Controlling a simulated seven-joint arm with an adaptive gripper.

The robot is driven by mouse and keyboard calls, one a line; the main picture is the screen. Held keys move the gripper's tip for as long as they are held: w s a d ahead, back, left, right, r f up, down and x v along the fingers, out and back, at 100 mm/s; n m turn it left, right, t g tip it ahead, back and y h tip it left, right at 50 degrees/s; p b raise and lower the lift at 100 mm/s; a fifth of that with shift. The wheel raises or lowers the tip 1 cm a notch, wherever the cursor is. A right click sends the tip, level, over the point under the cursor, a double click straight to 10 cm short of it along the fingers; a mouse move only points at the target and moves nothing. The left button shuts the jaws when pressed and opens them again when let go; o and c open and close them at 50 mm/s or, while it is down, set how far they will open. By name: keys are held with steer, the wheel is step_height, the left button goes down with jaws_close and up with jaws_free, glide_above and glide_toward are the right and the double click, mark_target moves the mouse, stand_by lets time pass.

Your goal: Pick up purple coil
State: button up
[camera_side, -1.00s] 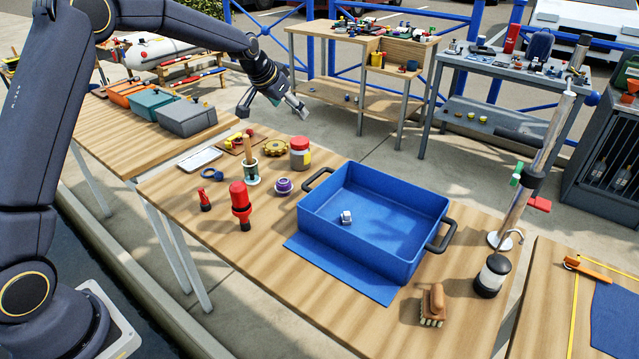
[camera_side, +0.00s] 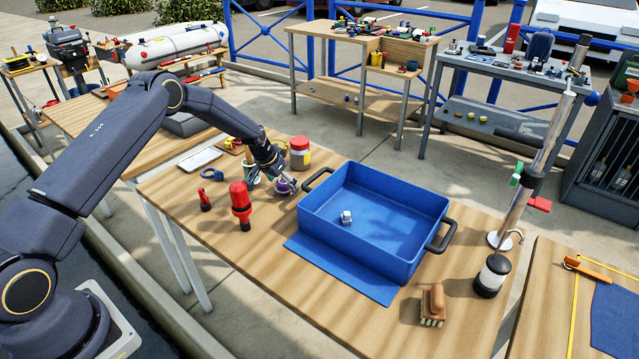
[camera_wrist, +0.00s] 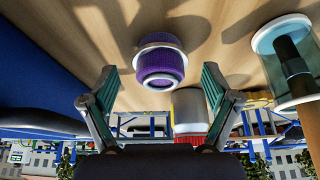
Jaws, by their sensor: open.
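The purple coil (camera_side: 283,187) is a small purple spool with pale rims on the wooden table, left of the blue bin. In the wrist view the purple coil (camera_wrist: 160,62) stands ahead of the fingertips, roughly centred between them. My gripper (camera_side: 286,186) is low over the table, right at the coil in the side view, and partly covers it. In the wrist view my gripper (camera_wrist: 157,85) has its two fingers spread wide with a clear gap on both sides of the coil. I cannot tell whether the fingertips reach past its near edge.
The blue bin (camera_side: 412,220) stands close on the right, with a small pale block (camera_side: 346,217) inside. A red-lidded jar (camera_side: 300,154) stands behind the coil.

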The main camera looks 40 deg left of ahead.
steer(key=shift+w+f, duration=0.2)
steer(key=shift+f, duration=0.35)
steer(key=c, duration=1.3)
